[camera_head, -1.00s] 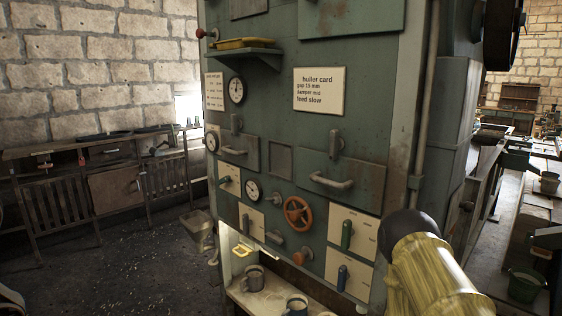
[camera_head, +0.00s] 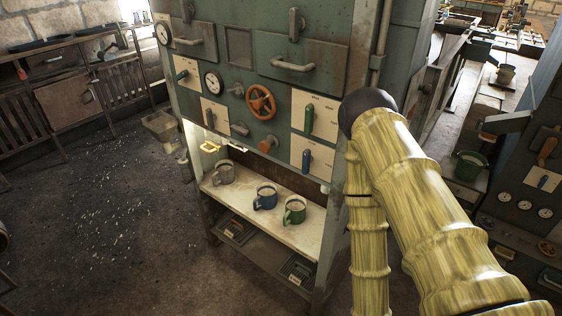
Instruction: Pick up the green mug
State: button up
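The green mug (camera_head: 295,211) stands upright on a pale shelf (camera_head: 262,229) at the foot of the green machine. It is the rightmost of three mugs, with its handle toward the left front. A blue mug (camera_head: 266,197) stands just left of it, and a grey mug (camera_head: 225,173) stands farther left. My arm shows at the right as yellow, bamboo-like links with a dark joint. My gripper is not in view.
The machine front (camera_head: 240,60) rises behind the shelf, with an orange handwheel (camera_head: 260,101), levers and drawer handles. A lower shelf holds dark trays (camera_head: 236,228). A green bucket (camera_head: 470,165) stands at right. The floor (camera_head: 110,210) at left is mostly open.

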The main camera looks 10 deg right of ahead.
aim_at(293, 214)
jog(key=u, duration=0.05)
jog(key=k, duration=0.5)
jog(key=u, duration=1.9)
jog(key=i, duration=1.25)
jog(key=z, duration=1.8)
